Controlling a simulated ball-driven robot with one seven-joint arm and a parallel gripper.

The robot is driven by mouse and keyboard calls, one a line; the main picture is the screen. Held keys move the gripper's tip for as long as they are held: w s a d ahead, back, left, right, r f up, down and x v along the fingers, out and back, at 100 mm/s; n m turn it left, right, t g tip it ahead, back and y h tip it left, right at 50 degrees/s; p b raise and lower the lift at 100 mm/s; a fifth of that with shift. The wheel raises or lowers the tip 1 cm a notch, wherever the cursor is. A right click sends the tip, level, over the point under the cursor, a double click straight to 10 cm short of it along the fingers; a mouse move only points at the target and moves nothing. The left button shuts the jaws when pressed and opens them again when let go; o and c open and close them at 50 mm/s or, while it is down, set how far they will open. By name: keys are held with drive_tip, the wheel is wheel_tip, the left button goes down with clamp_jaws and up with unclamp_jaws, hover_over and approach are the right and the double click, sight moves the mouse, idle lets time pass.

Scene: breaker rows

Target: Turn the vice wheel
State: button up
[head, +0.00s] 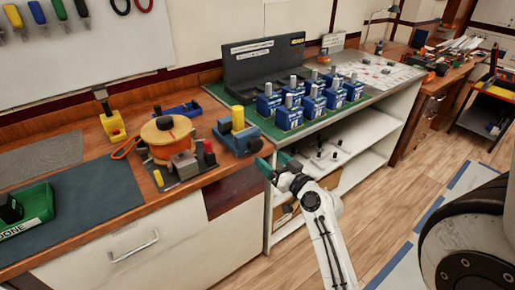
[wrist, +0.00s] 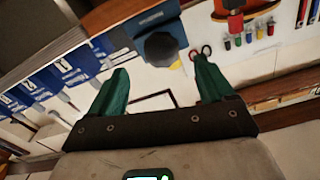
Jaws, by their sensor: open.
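A blue vice (head: 222,139) stands on the wooden bench near its front right corner, beside a yellow cylinder (head: 238,119). Its dark wheel (head: 254,146) faces the front right. In the wrist view the dark, knob-like wheel (wrist: 162,48) shows on the blue vice (wrist: 153,20), ahead of my fingers and roughly centred between them. My gripper (head: 274,164) has green fingers and is just off the bench's front edge, to the right of and a little lower than the wheel. In the wrist view my gripper (wrist: 159,66) is open and empty, apart from the wheel.
Several blue breakers (head: 310,102) stand on the green-topped shelf unit (head: 267,134) to the right of the vice. An orange spool (head: 167,133) and a small yellow-based tool (head: 114,126) are to its left. The wooden floor (head: 390,210) in front is open.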

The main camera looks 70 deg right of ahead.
sight(258, 148)
drive_tip(key=p+x, duration=0.1)
drive_tip(key=x, duration=0.7)
drive_tip(key=shift+w+p, duration=0.2)
drive_tip(key=shift+p, duration=0.15)
drive_tip(key=shift+c, duration=0.2)
drive_tip(key=c, duration=0.9)
